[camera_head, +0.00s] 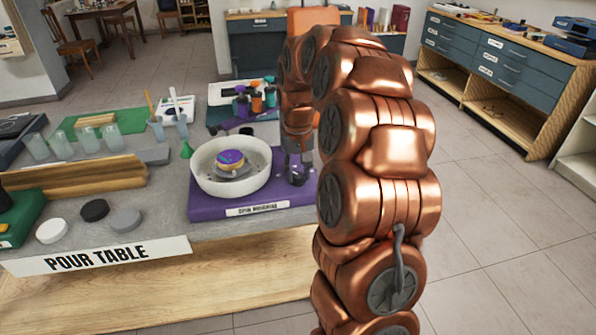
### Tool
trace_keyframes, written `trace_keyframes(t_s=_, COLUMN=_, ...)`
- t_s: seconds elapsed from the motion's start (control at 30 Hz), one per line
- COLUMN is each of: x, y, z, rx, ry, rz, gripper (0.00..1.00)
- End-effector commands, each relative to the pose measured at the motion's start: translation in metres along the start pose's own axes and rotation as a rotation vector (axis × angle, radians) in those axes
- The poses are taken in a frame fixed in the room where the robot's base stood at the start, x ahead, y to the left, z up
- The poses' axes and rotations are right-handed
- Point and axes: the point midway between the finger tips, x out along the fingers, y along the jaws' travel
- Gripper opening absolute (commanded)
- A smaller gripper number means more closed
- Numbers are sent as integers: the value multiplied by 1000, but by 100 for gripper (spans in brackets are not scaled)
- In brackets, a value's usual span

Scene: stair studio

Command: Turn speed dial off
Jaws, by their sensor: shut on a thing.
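The purple spin machine (212,208) sits at the right end of the pour table (196,236). Its round white bowl (204,181) holds a small disc with a purple and orange top (230,160). My gripper (298,178) points down at the machine's right side, just right of the bowl. It is shut on the speed dial, which is mostly hidden behind the dark fingers. The dial's setting cannot be read from here. My copper arm covers the area right of the machine.
White, black and grey lids (95,210) lie at the table's front left. Clear cups (60,145), a small green funnel (187,149) and a rack of coloured bottles (256,101) stand behind. Drawer cabinets (495,62) line the back right. The floor at right is clear.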

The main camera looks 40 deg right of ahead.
Motion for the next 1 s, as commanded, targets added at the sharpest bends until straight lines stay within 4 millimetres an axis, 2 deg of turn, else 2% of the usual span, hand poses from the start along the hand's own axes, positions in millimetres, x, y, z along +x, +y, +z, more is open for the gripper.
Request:
trace_keyframes(t_s=0.07, x=0, y=0, z=0, rx=0, ry=2, rz=1, gripper=0)
trace_keyframes(t_s=0.1, x=0, y=0, z=0, rx=0, ry=2, rz=1, gripper=38)
trace_keyframes(t_s=0.3, x=0, y=0, z=0, rx=0, ry=1, rz=1, gripper=59)
trace_keyframes(t_s=0.67, x=-3, y=0, z=0, rx=1, ry=1, rz=0, gripper=59)
trace_keyframes(t_s=0.87, x=-26, y=0, z=-1, rx=1, ry=3, rz=1, gripper=59)
trace_keyframes(t_s=1.0, x=-52, y=0, z=-1, rx=1, ry=4, rz=1, gripper=59)
